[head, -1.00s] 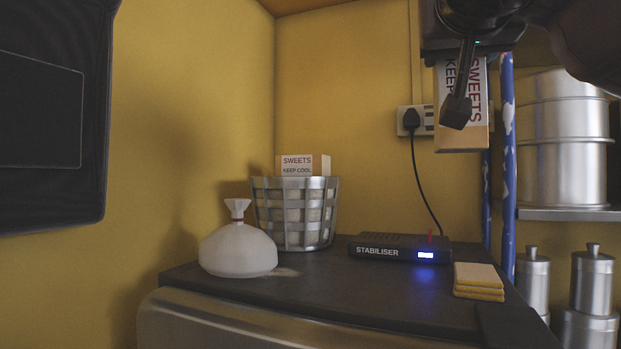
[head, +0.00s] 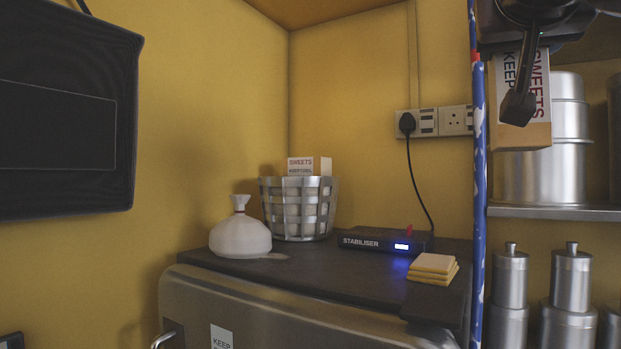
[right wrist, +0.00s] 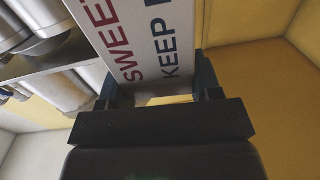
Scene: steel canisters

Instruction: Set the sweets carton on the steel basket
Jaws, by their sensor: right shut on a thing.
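A sweets carton (head: 521,100), white-labelled with tan sides, hangs upright in my right gripper (head: 518,104) at the upper right of the head view. The right gripper is shut on it; the carton also fills the top of the right wrist view (right wrist: 145,40), between the two fingers. The steel basket (head: 299,208) stands on the dark top at the back left, well left of the held carton and lower in the picture. Another sweets carton (head: 309,166) sits in the basket, its upper part above the rim. My left gripper is not in view.
A white tied bag (head: 240,235) stands just left of the basket. A black stabiliser box (head: 372,240) with a cable and stacked yellow sponges (head: 433,266) lie to its right. A blue pole (head: 478,200) and a shelf (head: 556,212) with steel canisters stand at the right.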

